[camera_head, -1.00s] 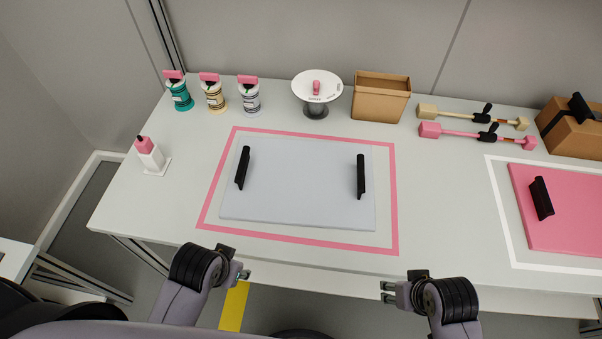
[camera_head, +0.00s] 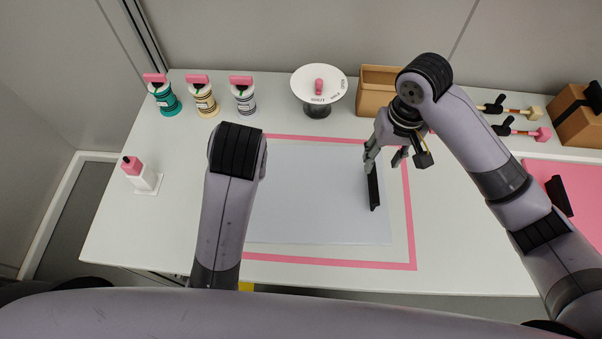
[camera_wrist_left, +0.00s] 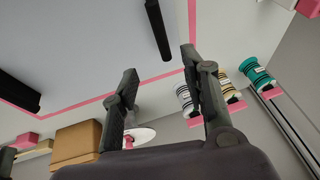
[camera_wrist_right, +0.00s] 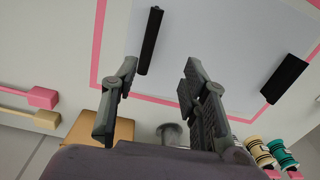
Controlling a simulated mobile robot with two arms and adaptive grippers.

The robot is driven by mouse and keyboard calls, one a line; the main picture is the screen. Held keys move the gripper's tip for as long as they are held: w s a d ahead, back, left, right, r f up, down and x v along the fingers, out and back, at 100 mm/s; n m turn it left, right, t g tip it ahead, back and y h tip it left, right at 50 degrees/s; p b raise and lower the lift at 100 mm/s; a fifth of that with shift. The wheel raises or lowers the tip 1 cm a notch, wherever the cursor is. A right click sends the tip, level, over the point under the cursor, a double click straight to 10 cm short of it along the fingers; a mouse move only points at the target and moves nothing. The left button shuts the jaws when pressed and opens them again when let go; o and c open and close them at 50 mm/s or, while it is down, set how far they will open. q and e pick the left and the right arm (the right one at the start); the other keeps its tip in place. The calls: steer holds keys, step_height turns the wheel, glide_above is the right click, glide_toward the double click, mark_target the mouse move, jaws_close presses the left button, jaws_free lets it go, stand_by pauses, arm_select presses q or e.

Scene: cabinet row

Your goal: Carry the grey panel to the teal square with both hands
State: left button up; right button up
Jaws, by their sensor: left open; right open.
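The grey panel (camera_head: 310,200) lies flat on the white table inside a pink outline (camera_head: 411,220). Its right black handle (camera_head: 374,190) shows beneath my right gripper (camera_head: 384,162), which is open and above it. The right wrist view shows this handle (camera_wrist_right: 150,40) ahead of the open fingers (camera_wrist_right: 160,65), apart from them. My left gripper is hidden behind my left arm in the head view. In the left wrist view it is open (camera_wrist_left: 158,75), with the left black handle (camera_wrist_left: 158,30) ahead, between the finger lines and not gripped. No teal square is in view.
Spool-like cans (camera_head: 203,98), a round white stand (camera_head: 319,85) and a cardboard box (camera_head: 376,92) line the back. A white dispenser (camera_head: 142,175) stands left. A pink panel (camera_head: 556,185) lies right. Mallet-like tools (camera_head: 522,132) lie at back right.

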mark_target(375, 183)
arm_select(q)
steer(key=x, duration=1)
steer(key=w+x, duration=0.1)
steer(key=x, duration=0.5)
steer(key=shift+r, duration=0.15)
arm_select(e)
steer(key=shift+m, duration=0.3)
steer(key=f, duration=1)
steer(key=w+d+f, duration=0.1)
steer(key=f, duration=0.4)
steer(key=shift+f, duration=0.25)
arm_select(q)
jaws_close()
arm_select(e)
jaws_close()
arm_select(q)
steer(key=shift+w+r, duration=0.1)
arm_select(e)
steer(key=shift+r, duration=0.1)
